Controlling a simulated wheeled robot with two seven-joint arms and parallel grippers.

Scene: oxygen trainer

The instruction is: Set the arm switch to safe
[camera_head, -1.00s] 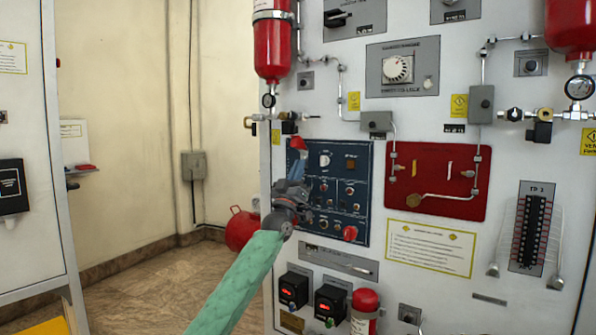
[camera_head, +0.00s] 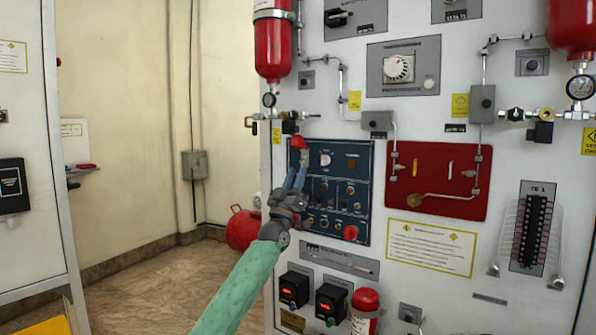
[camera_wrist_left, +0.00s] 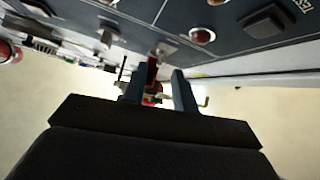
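A blue control panel (camera_head: 343,160) on the white cabinet carries a dial, knobs and small switches. A red switch cover (camera_head: 298,142) stands out at its upper left corner; it also shows in the left wrist view (camera_wrist_left: 152,74). I take this to be the arm switch; its label is unreadable and its lever position is hidden. My left gripper (camera_head: 298,168) points upward in front of the panel's left edge, just below the cover. In the left wrist view its fingers (camera_wrist_left: 158,88) are apart, with the red cover showing between them; contact is unclear. My right gripper is out of view.
A red knob (camera_head: 350,233) sticks out at the panel's lower right. A red cylinder (camera_head: 274,45) and brass valves (camera_head: 300,114) are above. A red plate (camera_head: 437,180) with pipes lies to the right. Open floor (camera_head: 165,280) is at the left.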

